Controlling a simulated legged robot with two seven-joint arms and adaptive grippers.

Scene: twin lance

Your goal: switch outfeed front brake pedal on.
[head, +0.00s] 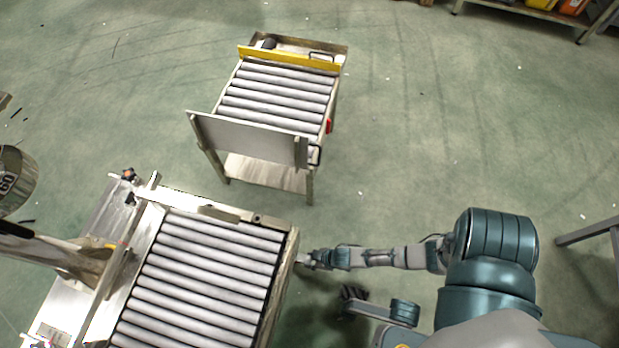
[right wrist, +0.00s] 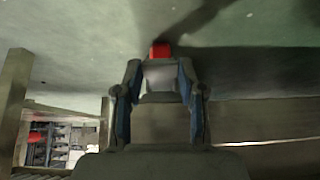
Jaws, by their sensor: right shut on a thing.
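My right gripper (head: 303,258) reaches in low beside the right side rail of the near roller conveyor (head: 290,270) in the head view. In the right wrist view its two fingers (right wrist: 160,72) are closed in around a pale, red-ended piece (right wrist: 160,50), which looks like a brake pedal. The red end shows just beyond the fingertips. In the head view this piece is too small and hidden by the gripper to make out. I cannot tell whether it is set on or off. My left gripper is not in view.
A separate roller cart (head: 275,95) with a yellow bar (head: 290,58) and a red part (head: 329,125) on its side stands behind. A grey drum (head: 14,180) is at the left. Green floor between the cart and my right arm is clear.

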